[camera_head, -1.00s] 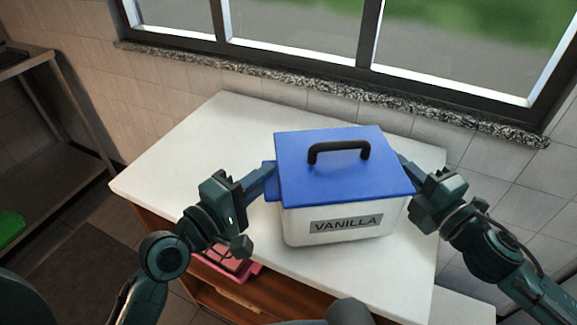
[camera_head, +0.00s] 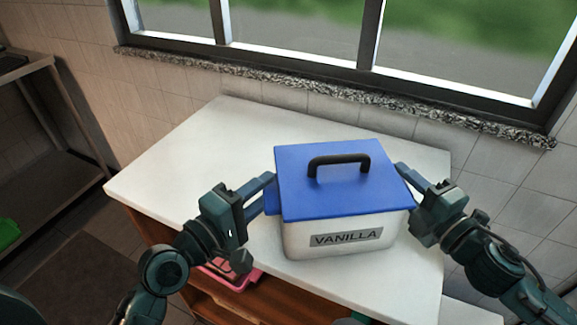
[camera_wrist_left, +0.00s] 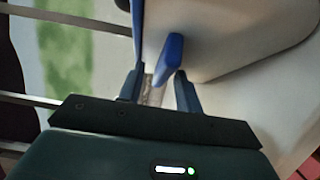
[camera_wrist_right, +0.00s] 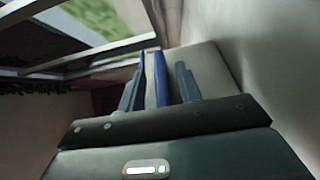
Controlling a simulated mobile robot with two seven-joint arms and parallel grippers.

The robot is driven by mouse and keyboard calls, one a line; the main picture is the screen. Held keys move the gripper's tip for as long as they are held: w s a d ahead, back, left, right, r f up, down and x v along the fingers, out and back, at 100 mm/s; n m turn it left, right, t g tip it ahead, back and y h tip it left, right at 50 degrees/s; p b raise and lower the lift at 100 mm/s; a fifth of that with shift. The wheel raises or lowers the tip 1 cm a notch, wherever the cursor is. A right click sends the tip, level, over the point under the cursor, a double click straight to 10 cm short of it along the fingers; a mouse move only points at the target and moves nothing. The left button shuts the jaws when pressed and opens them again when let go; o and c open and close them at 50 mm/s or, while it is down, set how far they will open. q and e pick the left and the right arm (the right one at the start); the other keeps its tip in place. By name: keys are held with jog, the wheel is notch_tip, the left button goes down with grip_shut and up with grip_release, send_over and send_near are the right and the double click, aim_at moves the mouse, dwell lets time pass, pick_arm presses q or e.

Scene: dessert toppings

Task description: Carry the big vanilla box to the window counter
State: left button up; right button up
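The big vanilla box (camera_head: 340,220) has a white body, a blue lid, a black top handle and a VANILLA label. It stands upright on the white window counter (camera_head: 190,170), near its front edge. My left gripper (camera_head: 264,192) is at the box's left side. In the left wrist view its fingers (camera_wrist_left: 160,88) are spread around a blue side grip (camera_wrist_left: 170,58), with gaps showing. My right gripper (camera_head: 412,180) is at the right side. In the right wrist view its fingers (camera_wrist_right: 158,88) are apart around a blue strip (camera_wrist_right: 156,75). The box hides its right-side grip in the head view.
A window with a stone sill (camera_head: 300,90) runs behind the counter. Free counter top lies left of and behind the box. A pink item (camera_head: 232,276) sits on a wooden shelf below. A metal shelf unit (camera_head: 60,120) stands at far left.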

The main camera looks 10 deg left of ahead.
pick_arm(q)
jog(key=shift+s, duration=0.1)
jog(key=v, duration=1.2)
pick_arm(e)
jog(key=shift+v, duration=6.05)
